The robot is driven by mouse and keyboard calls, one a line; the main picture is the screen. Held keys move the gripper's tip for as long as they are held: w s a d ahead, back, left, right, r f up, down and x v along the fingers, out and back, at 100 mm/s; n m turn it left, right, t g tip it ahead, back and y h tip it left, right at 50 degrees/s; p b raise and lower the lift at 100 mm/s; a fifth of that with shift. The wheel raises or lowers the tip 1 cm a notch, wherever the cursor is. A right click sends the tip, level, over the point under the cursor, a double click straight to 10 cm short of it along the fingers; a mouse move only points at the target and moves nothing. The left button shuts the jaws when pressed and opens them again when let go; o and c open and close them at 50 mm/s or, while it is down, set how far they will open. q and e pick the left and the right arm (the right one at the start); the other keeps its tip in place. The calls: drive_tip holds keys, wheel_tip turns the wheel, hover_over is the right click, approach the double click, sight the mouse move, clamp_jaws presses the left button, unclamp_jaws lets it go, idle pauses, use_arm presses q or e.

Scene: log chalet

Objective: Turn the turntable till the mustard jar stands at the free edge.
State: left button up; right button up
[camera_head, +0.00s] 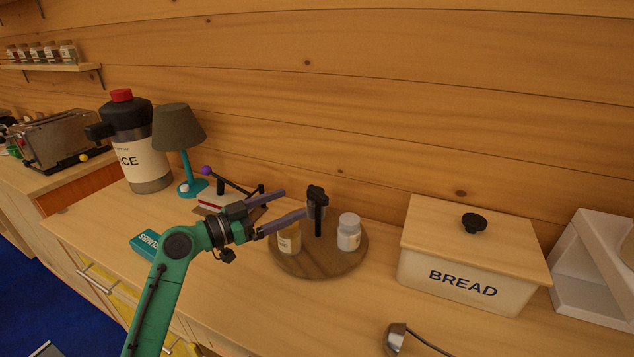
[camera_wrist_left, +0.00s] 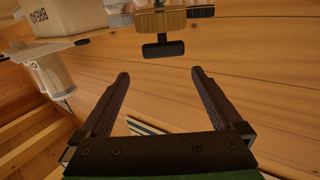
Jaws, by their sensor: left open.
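The round wooden turntable (camera_head: 322,268) lies on the worktop. A jar with yellowish contents and a pale label (camera_head: 291,243), which looks like the mustard jar, stands at its left side, partly behind my gripper. A white-lidded jar (camera_head: 349,233) stands at its right side. A dark upright handle with a crossbar top (camera_head: 318,200) rises between them; a dark crossbar also shows in the left wrist view (camera_wrist_left: 163,49). My left gripper (camera_head: 294,202) is open and empty, its fingers pointing toward the handle from the left, above the turntable. Contact cannot be told. My right gripper is out of view.
A bread bin (camera_head: 450,273) stands to the right. A teal lamp (camera_head: 184,135), a large dark-topped canister (camera_head: 140,150) and a teal box (camera_head: 150,245) stand to the left. Worktop between scoop and turntable is clear.

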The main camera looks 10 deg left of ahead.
sight(315, 192)
use_arm(q)
drive_tip(key=p+x, duration=0.1)
drive_tip(key=x, duration=0.3)
drive_tip(key=p+x, duration=0.1)
drive_tip(key=x, duration=0.4)
drive_tip(key=shift+w+a+p, duration=0.1)
drive_tip(key=shift+w+p, duration=0.2)
drive_tip(key=shift+w, duration=0.15)
drive_tip(key=shift+f, duration=0.1)
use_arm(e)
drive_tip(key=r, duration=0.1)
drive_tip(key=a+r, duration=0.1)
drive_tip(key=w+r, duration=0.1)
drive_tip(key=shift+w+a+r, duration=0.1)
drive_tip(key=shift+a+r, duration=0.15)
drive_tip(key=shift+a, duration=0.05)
use_arm(q)
drive_tip(key=c, duration=0.3)
clamp_jaws()
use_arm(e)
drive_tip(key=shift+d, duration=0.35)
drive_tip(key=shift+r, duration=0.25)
